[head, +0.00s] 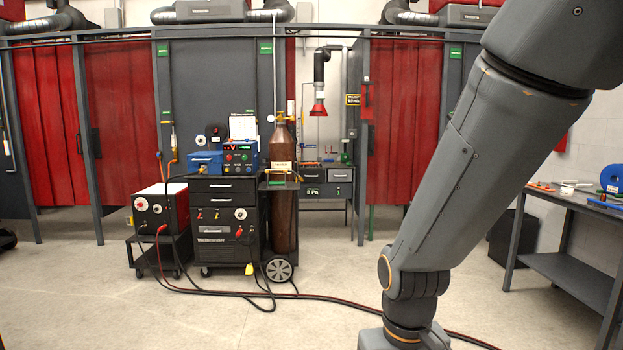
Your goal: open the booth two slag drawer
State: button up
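A grey workbench (327,205) stands in the open booth just right of centre, behind the gas cylinder. Its top unit has a drawer front (340,175) with a handle, and it looks shut. A lettered label sits below on the bench front, too small to read surely. The bench's left part is partly hidden by the cylinder. I cannot tell from the signs which booth is two or which drawer is the slag drawer. My arm crosses the right side in front of the booths, and its end runs out of the bottom edge, so my gripper is not seen.
A brown gas cylinder (284,195) and a black welding cart (222,225) stand before the booths. A red welder (161,210) is at left. Cables (350,299) cross the floor. Red curtains (405,120) hang right of the bench. A table (570,205) is far right.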

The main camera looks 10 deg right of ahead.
aim_at(311, 174)
jog(key=z, duration=0.25)
jog(key=i, duration=2.65)
jog(key=z, duration=0.2)
jog(key=i, duration=3.5)
jog(key=u, duration=0.2)
jog(key=i, duration=1.05)
jog(key=u, duration=0.15)
